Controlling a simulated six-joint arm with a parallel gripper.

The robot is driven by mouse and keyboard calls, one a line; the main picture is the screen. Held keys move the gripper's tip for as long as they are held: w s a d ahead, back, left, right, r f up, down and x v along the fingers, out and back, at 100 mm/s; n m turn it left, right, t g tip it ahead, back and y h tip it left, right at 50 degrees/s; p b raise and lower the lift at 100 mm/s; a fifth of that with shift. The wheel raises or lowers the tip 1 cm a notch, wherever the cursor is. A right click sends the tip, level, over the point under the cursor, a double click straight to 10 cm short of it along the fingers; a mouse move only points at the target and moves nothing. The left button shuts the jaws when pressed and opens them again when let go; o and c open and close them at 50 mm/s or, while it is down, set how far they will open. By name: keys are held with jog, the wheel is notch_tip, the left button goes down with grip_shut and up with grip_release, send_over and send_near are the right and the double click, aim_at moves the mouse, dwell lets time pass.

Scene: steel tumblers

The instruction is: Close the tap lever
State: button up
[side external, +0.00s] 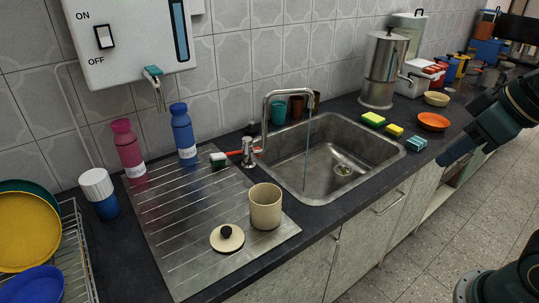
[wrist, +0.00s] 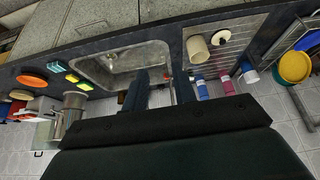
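The steel tap (side external: 268,115) stands behind the sink with its spout over the basin, and a thin stream of water (side external: 307,150) falls from it. Its red lever (side external: 234,153) points left from the tap's base, over the drainboard edge. A small red spot that looks like the lever (wrist: 167,78) shows between my fingers in the wrist view. My gripper (wrist: 160,90) is open, with its two dark blue fingers apart and nothing between them. In the side view my gripper (side external: 460,149) is at the right, well away from the tap, and only partly visible.
The sink (side external: 365,155) lies right of the drainboard (side external: 180,230). A cream tumbler (side external: 265,207) and lid (side external: 227,238) stand on the drainboard. Sponges (side external: 393,130) and an orange bowl (side external: 433,121) sit right.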

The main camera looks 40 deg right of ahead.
jog(key=w, duration=0.1)
jog(key=w+r, duration=0.1)
jog(key=w, duration=0.1)
jog(key=shift+w+a+r+n, duration=0.1)
jog(key=shift+a+r+n, duration=0.2)
jog(key=shift+a+r, duration=0.05)
grip_shut()
jog(key=w+a+r+n+y, duration=0.1)
jog(key=w+a+n+y, duration=0.1)
jog(key=w, duration=1.1)
jog(key=w+a+r+n+y, duration=0.1)
jog(key=w+a+n, duration=0.15)
jog(key=w, duration=1.05)
jog(key=w+a+f+n+y, duration=0.1)
jog(key=w+f+n+y, duration=0.3)
jog(key=w+f, duration=1.4)
jog(key=shift+w+a+n+g, duration=0.25)
jog(key=shift+w+n+g, duration=0.05)
jog(key=shift+w+n, duration=0.65)
